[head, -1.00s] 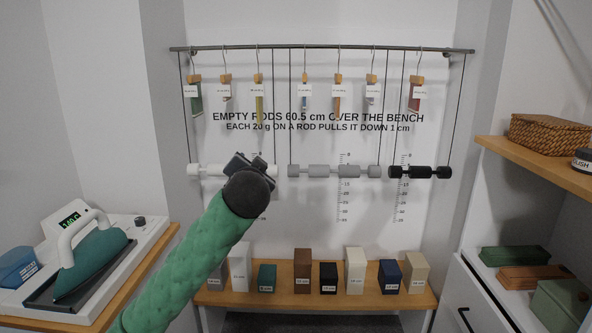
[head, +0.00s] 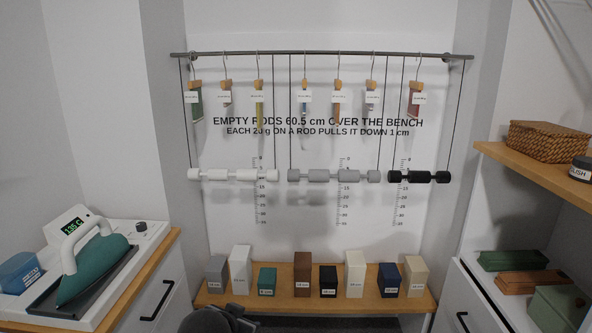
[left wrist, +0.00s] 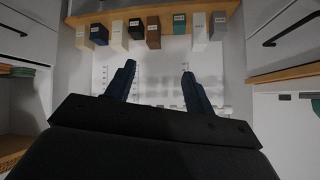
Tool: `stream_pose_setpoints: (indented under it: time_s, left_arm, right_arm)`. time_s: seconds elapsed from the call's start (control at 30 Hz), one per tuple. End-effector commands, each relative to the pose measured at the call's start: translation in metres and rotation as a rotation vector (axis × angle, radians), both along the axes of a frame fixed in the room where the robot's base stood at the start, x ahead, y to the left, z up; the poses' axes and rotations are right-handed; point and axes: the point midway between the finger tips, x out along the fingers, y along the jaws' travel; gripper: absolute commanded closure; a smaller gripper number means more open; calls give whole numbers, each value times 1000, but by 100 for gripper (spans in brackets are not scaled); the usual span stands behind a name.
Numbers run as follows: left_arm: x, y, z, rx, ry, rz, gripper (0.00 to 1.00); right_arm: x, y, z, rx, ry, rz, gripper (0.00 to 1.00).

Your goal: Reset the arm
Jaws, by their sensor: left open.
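My left gripper (left wrist: 158,72) is open, with its two dark fingers apart and nothing between them in the left wrist view. In the head view only a dark part of my left arm's end shows at the bottom edge, in front of the wooden bench (head: 262,301). The white rod (head: 233,175), grey rod (head: 333,176) and black rod (head: 419,177) hang on cords, all about level and clear of the gripper. My right gripper is in neither view.
Several blocks, including a green block (head: 267,279), stand on the bench. Small tagged items hang from the rail (head: 320,55). An iron (head: 93,268) sits on the left counter. A wicker basket (head: 548,141) is on the right shelf. Space before the rods is clear.

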Motion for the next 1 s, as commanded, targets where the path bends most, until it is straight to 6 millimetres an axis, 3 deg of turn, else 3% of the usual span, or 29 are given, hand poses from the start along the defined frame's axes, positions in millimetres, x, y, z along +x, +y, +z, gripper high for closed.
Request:
stream_pose_setpoints:
  time_s: [0.37,0.6,0.8,1.0]
  left_arm:
    - [-90,17,-96,-67,221,68,46]
    - [-157,21,-158,-90,384,105,46]
    - [-223,16,-201,-101,521,120,46]
    - [-280,13,-230,-104,630,128,46]
  right_arm:
    - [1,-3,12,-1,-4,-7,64]
    - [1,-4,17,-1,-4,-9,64]
    - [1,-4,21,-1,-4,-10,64]
    - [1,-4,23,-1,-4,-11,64]
